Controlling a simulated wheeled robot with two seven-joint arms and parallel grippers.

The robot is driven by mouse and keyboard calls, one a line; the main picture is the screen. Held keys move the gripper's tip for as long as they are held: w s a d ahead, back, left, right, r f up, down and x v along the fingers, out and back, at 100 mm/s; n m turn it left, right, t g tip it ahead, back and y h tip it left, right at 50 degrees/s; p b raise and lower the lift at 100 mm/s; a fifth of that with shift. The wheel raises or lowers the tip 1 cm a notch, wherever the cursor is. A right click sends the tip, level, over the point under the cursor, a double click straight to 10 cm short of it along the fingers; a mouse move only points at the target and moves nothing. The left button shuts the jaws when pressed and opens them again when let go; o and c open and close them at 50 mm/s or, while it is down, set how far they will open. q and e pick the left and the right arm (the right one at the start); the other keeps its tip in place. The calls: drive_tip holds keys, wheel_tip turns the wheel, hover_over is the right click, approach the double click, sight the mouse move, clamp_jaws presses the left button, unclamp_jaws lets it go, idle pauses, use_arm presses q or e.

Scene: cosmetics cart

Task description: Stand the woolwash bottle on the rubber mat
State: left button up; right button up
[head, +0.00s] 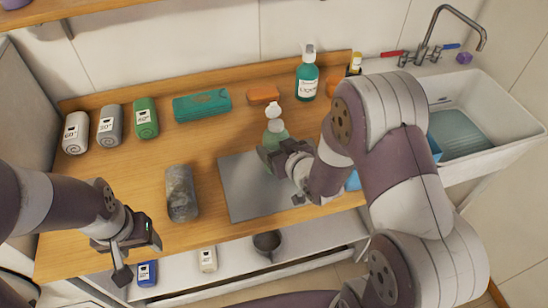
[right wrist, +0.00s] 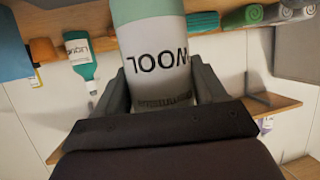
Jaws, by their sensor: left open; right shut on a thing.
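The woolwash bottle (head: 274,130) is pale green with a white cap, and its label reads "WOOL" upside down in the right wrist view (right wrist: 156,70). My right gripper (head: 284,160) is shut on it, with one finger on each side of the label. The bottle looks upright over the back part of the grey rubber mat (head: 238,192). Its base is hidden by my gripper, so I cannot tell whether it touches the mat. My left gripper (head: 140,256) is open and empty at the counter's front left edge.
A teal bottle (head: 307,78) stands behind. An orange block (head: 263,94), a teal pack (head: 202,105) and rolled towels (head: 146,118) line the back. A grey stone-like roll (head: 181,193) lies left of the mat. The sink (head: 490,120) is at right.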

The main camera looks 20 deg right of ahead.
drive_tip(key=f, duration=0.4)
drive_tip(key=shift+d+f, duration=0.2)
drive_tip(key=shift+d, duration=0.05)
drive_tip(key=shift+a, duration=0.2)
drive_tip(key=shift+s+f, duration=0.1)
drive_tip(key=shift+f, duration=0.1)
drive_tip(key=o, duration=1.4)
drive_tip(key=shift+d, duration=0.1)
drive_tip(key=shift+r, duration=0.1)
